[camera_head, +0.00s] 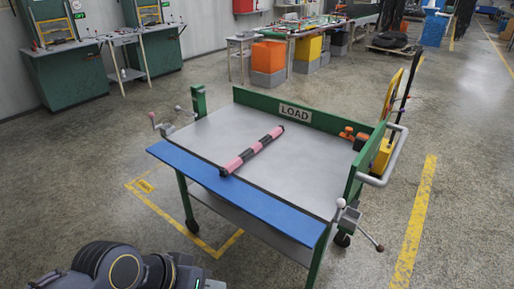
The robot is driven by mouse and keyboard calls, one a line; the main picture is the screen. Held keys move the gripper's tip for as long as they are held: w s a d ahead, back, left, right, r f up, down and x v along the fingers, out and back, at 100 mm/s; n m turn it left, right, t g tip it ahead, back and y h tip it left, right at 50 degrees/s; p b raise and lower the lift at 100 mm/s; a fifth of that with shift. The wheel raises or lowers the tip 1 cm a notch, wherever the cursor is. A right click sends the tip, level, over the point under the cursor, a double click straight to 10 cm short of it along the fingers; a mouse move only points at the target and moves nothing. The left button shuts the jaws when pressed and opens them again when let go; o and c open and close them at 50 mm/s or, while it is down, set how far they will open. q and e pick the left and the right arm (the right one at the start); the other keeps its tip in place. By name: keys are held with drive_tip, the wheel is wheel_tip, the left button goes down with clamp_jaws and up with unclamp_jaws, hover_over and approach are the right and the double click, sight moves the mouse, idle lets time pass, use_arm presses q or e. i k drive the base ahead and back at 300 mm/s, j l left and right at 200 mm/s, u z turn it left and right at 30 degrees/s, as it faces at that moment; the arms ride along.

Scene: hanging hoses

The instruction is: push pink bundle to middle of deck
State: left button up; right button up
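The pink bundle (250,151) is a long thin roll with pink and dark bands. It lies diagonally on the grey deck (212,134) of a cart, its near end close to the blue front strip and its far end toward the back board. My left arm comes in at the bottom left, and its gripper (190,277) is partly cut off by the lower edge. It is in front of the cart, apart from the bundle, and its fingers cannot be made out. My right gripper is not in view.
A blue strip (232,192) runs along the cart's front edge. A green board marked LOAD (294,111) closes the back and a green side panel (368,160) the right. Clamp handles stand at the front corners. Orange parts sit at the back right. The deck right of the bundle is clear.

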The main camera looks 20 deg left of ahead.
sight(235, 163)
drive_tip(key=i+j+z, duration=0.25)
drive_tip(key=j+z, duration=0.25)
drive_tip(key=j, duration=0.7)
drive_tip(key=j+z, duration=0.5)
drive_tip(key=j, duration=0.65)
